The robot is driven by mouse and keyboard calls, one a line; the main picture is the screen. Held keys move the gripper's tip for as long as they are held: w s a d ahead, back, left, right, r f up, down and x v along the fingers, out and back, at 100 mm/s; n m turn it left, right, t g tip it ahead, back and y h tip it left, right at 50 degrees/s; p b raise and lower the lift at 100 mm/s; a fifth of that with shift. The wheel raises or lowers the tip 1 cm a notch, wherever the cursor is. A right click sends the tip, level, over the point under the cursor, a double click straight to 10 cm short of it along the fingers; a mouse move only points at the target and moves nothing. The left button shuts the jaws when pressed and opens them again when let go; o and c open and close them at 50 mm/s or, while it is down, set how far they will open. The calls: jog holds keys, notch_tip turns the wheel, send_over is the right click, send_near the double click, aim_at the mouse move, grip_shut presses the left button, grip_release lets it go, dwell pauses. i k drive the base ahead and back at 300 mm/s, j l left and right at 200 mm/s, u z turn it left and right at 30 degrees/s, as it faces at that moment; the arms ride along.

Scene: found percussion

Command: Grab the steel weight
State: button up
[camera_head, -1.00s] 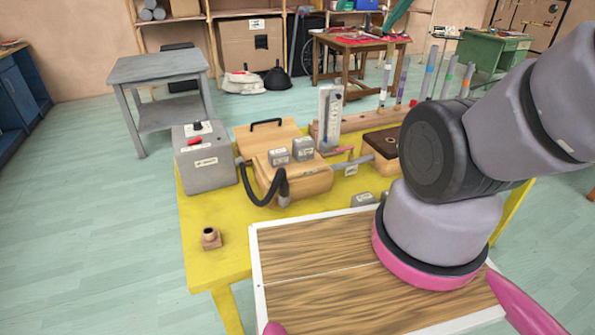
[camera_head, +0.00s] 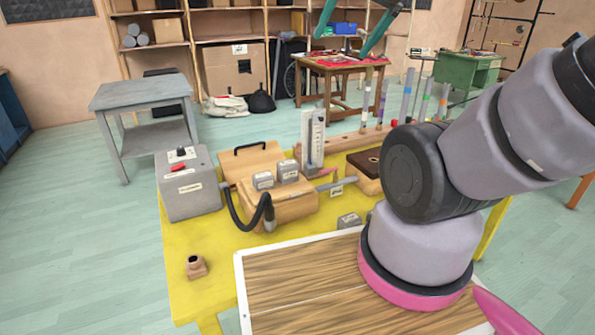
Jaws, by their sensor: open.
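Small grey metal-looking blocks with pale labels match a steel weight; I cannot read the labels. One grey block (camera_head: 262,181) and a second grey block (camera_head: 288,171) sit side by side on top of a rounded wooden box (camera_head: 292,205). A third grey block (camera_head: 348,221) is low on the yellow table, just behind my wooden deck. My gripper (camera_head: 342,45) shows at the top edge as two teal fingers spread apart and empty. In the picture it is well above all the blocks and touches none of them.
The yellow table (camera_head: 210,242) also holds a grey switch box (camera_head: 186,185) with a black hose (camera_head: 240,218), a white upright gauge (camera_head: 313,140), a dark-topped wooden block (camera_head: 365,162), a rack of upright tubes and a small copper-coloured fitting (camera_head: 195,268). The table's front left is mostly clear.

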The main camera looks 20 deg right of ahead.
aim_at(263, 180)
jog(key=j+z, duration=0.1)
jog(key=z, duration=0.3)
jog(key=j+z, duration=0.1)
jog(key=z, duration=0.3)
jog(key=k+j+z, duration=0.1)
jog(key=z, duration=0.3)
jog(key=j+z, duration=0.1)
jog(key=z, duration=0.3)
jog(key=k+j, duration=0.85)
